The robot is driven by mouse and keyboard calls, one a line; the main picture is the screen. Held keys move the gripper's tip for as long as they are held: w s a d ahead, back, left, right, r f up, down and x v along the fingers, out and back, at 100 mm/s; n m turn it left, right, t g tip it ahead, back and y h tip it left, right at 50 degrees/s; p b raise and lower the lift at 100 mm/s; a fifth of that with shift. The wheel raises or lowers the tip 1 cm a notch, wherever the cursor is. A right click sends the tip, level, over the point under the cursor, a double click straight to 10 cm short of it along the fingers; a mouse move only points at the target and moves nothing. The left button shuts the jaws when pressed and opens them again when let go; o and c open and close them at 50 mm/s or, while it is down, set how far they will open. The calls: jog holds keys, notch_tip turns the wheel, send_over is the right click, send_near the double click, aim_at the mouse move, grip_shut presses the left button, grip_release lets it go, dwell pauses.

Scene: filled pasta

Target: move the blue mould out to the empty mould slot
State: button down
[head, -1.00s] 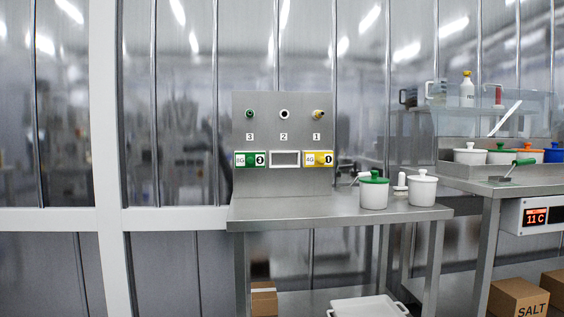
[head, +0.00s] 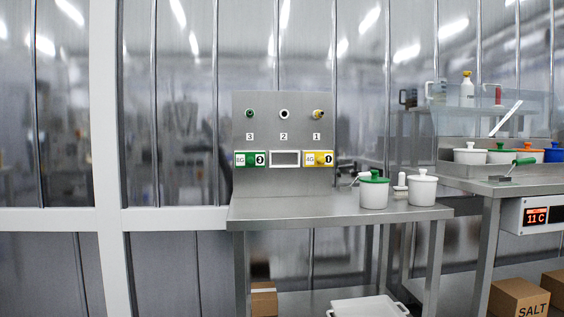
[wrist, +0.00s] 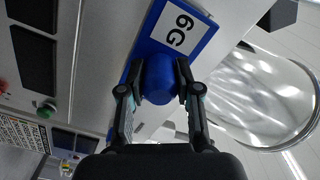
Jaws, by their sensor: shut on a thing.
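The blue mould (wrist: 158,92) shows in the wrist view as a blue plate with a white "6G" label and a round blue knob. My gripper (wrist: 160,78) is shut on the knob, one finger on each side. The plate lies against or close to a grey machine face; I cannot tell whether it is still seated. In the head view a slotted panel (head: 282,112) stands on a steel table. Its framed slot under "2" (head: 285,158) looks empty. A green mould marked 8G (head: 250,159) is under "3" and a yellow mould marked 4G (head: 318,158) under "1".
White pots (head: 373,190) stand on the steel table (head: 300,207), right of the panel. The tabletop before the panel is clear. In the wrist view a shiny metal bowl (wrist: 265,95) lies to the right, and the machine's green button (wrist: 46,109) and keypad are at left.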

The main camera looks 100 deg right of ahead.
jog(key=shift+s+d+b, duration=0.15)
jog(key=shift+d+b, duration=0.5)
jog(key=shift+d, duration=0.8)
jog(key=shift+s+d+b, duration=0.1)
jog(key=shift+d+b, duration=0.5)
jog(key=shift+d, duration=0.85)
